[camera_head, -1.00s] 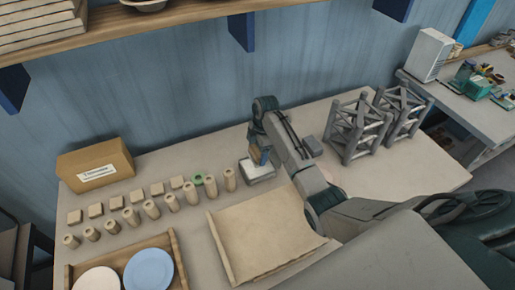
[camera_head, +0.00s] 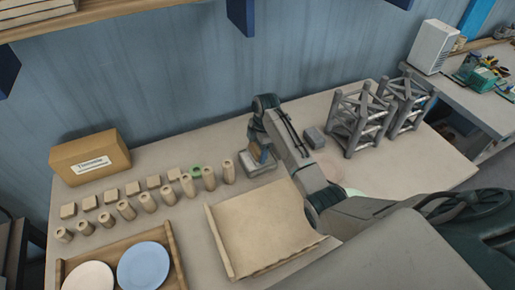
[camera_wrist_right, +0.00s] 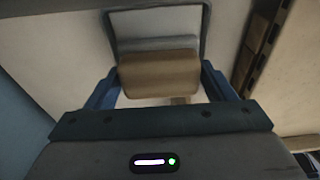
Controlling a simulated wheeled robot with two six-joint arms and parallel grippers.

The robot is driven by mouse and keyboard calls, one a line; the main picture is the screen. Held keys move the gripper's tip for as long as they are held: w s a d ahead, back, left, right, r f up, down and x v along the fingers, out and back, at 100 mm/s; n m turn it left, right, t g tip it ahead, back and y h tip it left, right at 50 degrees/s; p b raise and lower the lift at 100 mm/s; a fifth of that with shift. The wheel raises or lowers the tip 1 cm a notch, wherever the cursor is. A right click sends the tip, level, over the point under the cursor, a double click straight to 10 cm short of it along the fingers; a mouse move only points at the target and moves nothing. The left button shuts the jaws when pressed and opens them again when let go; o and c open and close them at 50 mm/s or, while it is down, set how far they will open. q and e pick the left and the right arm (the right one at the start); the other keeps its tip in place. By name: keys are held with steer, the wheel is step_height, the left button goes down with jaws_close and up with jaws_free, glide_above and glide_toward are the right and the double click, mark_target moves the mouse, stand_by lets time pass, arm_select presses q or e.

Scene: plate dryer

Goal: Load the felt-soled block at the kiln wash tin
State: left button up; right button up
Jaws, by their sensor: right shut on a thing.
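My right gripper (camera_head: 261,153) reaches down over the pale square kiln wash tin (camera_head: 258,168) on the table. It is shut on the felt-soled block (camera_head: 256,153), whose tan top shows between the fingers. In the right wrist view the block (camera_wrist_right: 160,75) sits between the blue fingers (camera_wrist_right: 160,88), with the tin's dark-edged rim (camera_wrist_right: 204,20) around it and pale wash beside it. The block's sole is hidden, so I cannot tell whether it touches the wash. My left gripper is not in view.
A tan sheet (camera_head: 265,228) lies in front of the tin. Rows of tan props (camera_head: 126,210) and small square pieces (camera_head: 110,196) stand to the left, with a cardboard box (camera_head: 90,158) behind. Grey lattice stands (camera_head: 362,122) are at the right. A wooden tray (camera_head: 172,250) holds two plates.

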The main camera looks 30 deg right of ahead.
mark_target(256, 148)
steer(key=shift+f, duration=0.5)
stand_by(0.6)
steer(key=shift+r, duration=0.1)
stand_by(0.5)
step_height(256, 148, up, 5)
steer(key=p, duration=0.5)
steer(key=shift+r, duration=0.95)
